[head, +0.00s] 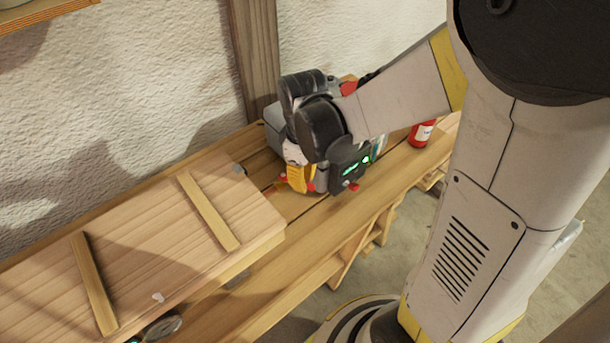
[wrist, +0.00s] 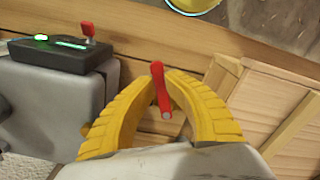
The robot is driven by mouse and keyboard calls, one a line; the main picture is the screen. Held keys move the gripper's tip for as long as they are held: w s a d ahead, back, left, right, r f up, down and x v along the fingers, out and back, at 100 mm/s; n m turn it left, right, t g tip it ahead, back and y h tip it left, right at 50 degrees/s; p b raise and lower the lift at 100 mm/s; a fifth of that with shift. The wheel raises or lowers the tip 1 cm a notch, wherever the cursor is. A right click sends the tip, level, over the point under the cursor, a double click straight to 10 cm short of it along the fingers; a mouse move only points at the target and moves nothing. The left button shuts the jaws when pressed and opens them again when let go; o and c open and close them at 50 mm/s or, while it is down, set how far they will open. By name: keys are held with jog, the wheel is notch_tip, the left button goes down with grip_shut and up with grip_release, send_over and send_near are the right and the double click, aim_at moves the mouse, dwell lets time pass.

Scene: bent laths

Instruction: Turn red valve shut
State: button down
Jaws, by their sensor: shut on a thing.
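The red valve handle (wrist: 161,88) shows in the wrist view as a narrow red bar with a pale round end. It stands between the yellow fingertips of my gripper (wrist: 166,84), which are shut on it. In the head view my gripper (head: 298,180) is low over the bench, left of a dark box with green lights. Small red parts show beside the yellow finger, but my arm and gripper hide most of the valve there. What the handle is mounted on is hidden.
A dark box with green lights and a red switch (wrist: 65,55) sits on a grey block (wrist: 45,105). A wooden panel with battens (head: 150,240) covers the left of the bench (head: 330,215). A red container (head: 420,134) stands to the right. A wall is behind.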

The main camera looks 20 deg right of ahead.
jog(key=shift+s+a+m, duration=0.2)
jog(key=shift+a+m, duration=0.15)
jog(key=shift+m, duration=0.5)
jog(key=shift+s+a+m, duration=0.25)
jog(key=shift+a+m, duration=0.05)
jog(key=shift+m, duration=0.5)
jog(key=shift+s+a+m, duration=0.2)
jog(key=shift+a+m, duration=0.15)
jog(key=shift+m, duration=0.5)
jog(key=c, duration=1.4)
grip_release()
jog(key=shift+r, duration=0.1)
notch_tip(320, 180, up, 12)
jog(key=shift+f, duration=0.1)
